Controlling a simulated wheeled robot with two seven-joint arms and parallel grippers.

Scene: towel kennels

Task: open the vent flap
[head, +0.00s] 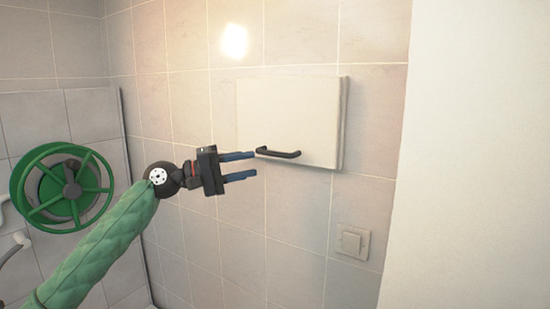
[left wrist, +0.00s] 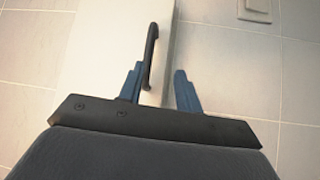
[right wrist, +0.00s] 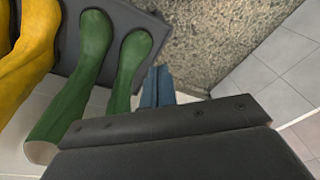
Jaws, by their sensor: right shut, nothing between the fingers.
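The vent flap (head: 290,115) is a pale flat panel standing a little out from the tiled wall, with a dark bar handle (head: 279,153) near its lower edge. It looks closed. My left gripper (head: 256,165) is open, just left of the handle, its upper fingertip close to the handle's left end. In the left wrist view the handle (left wrist: 151,55) runs up from beside the left finger, and part of the flap (left wrist: 100,55) shows. I cannot tell whether finger and handle touch. My right gripper (right wrist: 158,88) is shut and empty, away from the flap.
A light switch (head: 352,242) is on the wall below right of the flap. A green reel (head: 62,188) hangs at the left. In the right wrist view, green boots (right wrist: 88,65) and yellow boots (right wrist: 30,45) are close to the right gripper, over a dark rack.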

